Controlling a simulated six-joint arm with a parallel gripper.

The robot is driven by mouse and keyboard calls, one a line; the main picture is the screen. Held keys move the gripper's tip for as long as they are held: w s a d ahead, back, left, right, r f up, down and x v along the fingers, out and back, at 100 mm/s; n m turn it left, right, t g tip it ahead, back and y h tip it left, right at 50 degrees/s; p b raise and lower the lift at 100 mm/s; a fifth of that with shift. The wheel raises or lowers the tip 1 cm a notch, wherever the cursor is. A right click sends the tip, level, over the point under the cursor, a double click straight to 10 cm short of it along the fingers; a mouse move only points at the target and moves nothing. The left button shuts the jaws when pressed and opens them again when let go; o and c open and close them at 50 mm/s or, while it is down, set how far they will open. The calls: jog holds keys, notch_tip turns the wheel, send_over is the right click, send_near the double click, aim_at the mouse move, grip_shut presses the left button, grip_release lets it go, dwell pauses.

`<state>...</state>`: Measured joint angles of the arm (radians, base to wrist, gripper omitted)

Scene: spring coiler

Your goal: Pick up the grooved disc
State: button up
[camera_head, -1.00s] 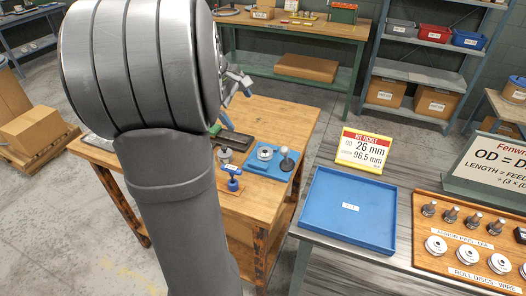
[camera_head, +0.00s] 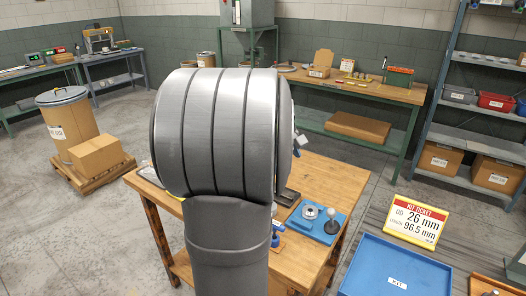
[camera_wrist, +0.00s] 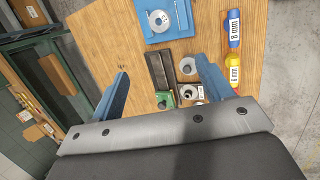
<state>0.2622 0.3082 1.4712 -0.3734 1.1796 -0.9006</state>
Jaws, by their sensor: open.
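A pale round disc with a centre hole (camera_head: 310,212) sits on a blue plate (camera_head: 301,227) on the wooden bench; I cannot tell whether its rim is grooved. It also shows at the top of the wrist view (camera_wrist: 158,20), ahead of my gripper (camera_wrist: 162,68). My gripper's two blue fingers are wide apart with nothing between them, above the bench. In the head view my arm hides the gripper and part of the bench.
A dark knob (camera_head: 333,222) stands beside the disc. A dark channel (camera_wrist: 158,72), small grey cups (camera_wrist: 187,67) and blue and yellow labelled pieces (camera_wrist: 234,72) lie on the bench. An empty blue tray (camera_head: 392,268) and a kit ticket (camera_head: 416,221) are at right.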

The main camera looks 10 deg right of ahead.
jog(key=m+t+y, duration=0.1)
jog(key=m+t, duration=0.1)
jog(key=m, duration=1.5)
send_near(310, 208)
notch_tip(310, 208, down, 3)
jog(key=shift+d+r+m, duration=0.1)
jog(key=shift+d+m, duration=0.1)
jog(key=shift+m, duration=0.1)
jog(key=shift+x, duration=2.85)
jog(key=shift+s, duration=0.1)
jog(key=shift+d, duration=0.1)
jog(key=shift+r, duration=0.1)
jog(key=c, duration=1.3)
